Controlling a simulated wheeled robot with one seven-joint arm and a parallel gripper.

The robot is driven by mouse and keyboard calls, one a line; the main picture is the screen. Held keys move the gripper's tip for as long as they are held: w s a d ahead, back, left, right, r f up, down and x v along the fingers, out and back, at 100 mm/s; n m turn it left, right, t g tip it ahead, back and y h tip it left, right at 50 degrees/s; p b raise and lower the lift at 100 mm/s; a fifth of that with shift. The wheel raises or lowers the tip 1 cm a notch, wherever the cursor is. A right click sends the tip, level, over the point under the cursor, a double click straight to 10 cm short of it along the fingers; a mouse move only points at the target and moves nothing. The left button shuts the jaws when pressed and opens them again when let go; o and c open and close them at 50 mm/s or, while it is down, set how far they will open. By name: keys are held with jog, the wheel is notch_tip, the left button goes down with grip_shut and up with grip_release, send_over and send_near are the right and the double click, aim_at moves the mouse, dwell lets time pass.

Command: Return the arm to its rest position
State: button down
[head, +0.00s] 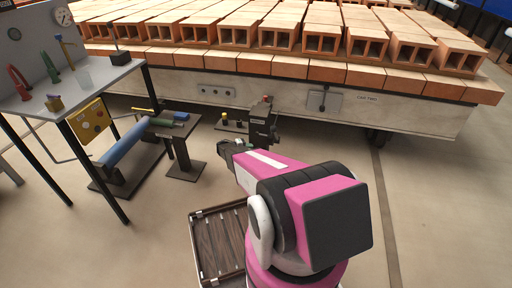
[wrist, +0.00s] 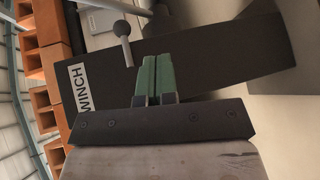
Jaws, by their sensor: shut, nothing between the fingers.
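My gripper (head: 226,147) is at the end of my pink and black arm, low in front of the brick car in the head view. In the wrist view its two green fingers (wrist: 155,79) are pressed together with nothing between them. Behind the fingers is a dark panel (wrist: 215,50) marked "WINCH", with a ball-ended lever (wrist: 123,30) just left of the fingertips. I cannot tell whether the fingers touch the panel. In the head view a dark post-like unit (head: 262,125) stands just beyond the gripper.
A long car (head: 420,112) carries rows of hollow orange bricks (head: 320,38). A grey table (head: 90,85) with tools stands at left. A low stand with a blue roller (head: 125,143) is left of my gripper. A dark slatted tray (head: 220,245) lies near my base. Floor at right is clear.

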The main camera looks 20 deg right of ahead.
jog(key=shift+a+r, duration=0.15)
jog(key=shift+a, duration=0.5)
jog(key=s+a+r+y, duration=0.5)
jog(key=s+r, duration=0.4)
jog(key=s, duration=0.1)
jog(key=s+a+r+m+y, duration=0.1)
jog(key=s+a+r+y, duration=0.4)
jog(key=s+r, duration=0.4)
jog(key=s+a+r+y, duration=0.5)
jog(key=s+r, duration=0.4)
jog(key=s, duration=0.3)
jog(key=shift+a+r+g, duration=0.15)
jog(key=shift+a+g, duration=0.15)
jog(key=shift+a, duration=0.15)
jog(key=shift+d, duration=0.1)
